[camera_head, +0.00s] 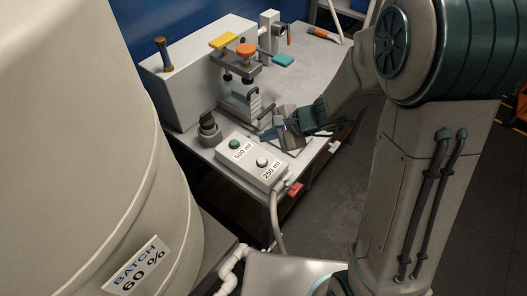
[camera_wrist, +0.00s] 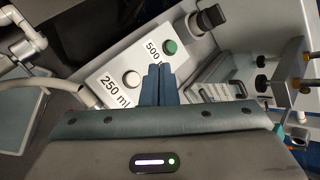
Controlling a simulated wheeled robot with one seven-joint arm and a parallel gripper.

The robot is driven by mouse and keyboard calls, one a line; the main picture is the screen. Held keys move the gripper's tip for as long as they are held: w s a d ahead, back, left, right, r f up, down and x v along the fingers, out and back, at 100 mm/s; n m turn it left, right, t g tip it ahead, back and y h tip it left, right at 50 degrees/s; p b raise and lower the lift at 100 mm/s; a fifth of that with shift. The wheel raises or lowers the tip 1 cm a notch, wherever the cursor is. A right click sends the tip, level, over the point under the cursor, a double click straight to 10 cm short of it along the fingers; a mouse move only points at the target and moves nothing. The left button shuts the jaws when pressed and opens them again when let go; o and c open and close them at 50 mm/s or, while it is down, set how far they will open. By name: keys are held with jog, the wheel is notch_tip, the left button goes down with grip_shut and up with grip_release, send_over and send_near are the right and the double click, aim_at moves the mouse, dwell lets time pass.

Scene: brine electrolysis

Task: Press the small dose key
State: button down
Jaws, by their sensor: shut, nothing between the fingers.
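The dose box (camera_head: 250,160) is a pale box with two round keys on the table's front part. The small dose key is the white button (camera_head: 262,161) beside the "250 ml" label; it also shows in the wrist view (camera_wrist: 131,79). The green button (camera_head: 234,143) beside the "500 ml" label is the larger dose key, also in the wrist view (camera_wrist: 169,47). My gripper (camera_head: 268,131) is shut and empty, just behind the box in the head view. In the wrist view its blue fingertips (camera_wrist: 158,70) appear between the two keys; their height above the box is unclear.
A dark knob (camera_head: 209,127) stands left of the box. A press-like rig with yellow (camera_head: 223,40) and orange (camera_head: 246,49) tops stands behind. A large tank labelled "BATCH 60 %" (camera_head: 137,267) fills the left.

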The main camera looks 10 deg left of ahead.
jog(key=shift+w+a+f+m+t, duration=0.15)
jog(key=shift+w+a+f+m, duration=0.1)
jog(key=shift+w+f+m, duration=0.2)
jog(key=shift+w+a+f+m+t, duration=0.15)
jog(key=shift+w+a+f+m, duration=0.05)
jog(key=shift+w+f+m, duration=0.25)
jog(key=b, duration=0.5)
send_over(265, 161)
jog(key=f, duration=0.7)
jog(key=shift+s, duration=0.2)
jog(key=shift+f+b, duration=0.9)
jog(key=shift+b, duration=0.15)
jog(key=shift+f, duration=0.1)
jog(key=shift+w+f+b, duration=0.1)
jog(key=shift+f+b, duration=0.25)
jog(key=shift+b, duration=0.3)
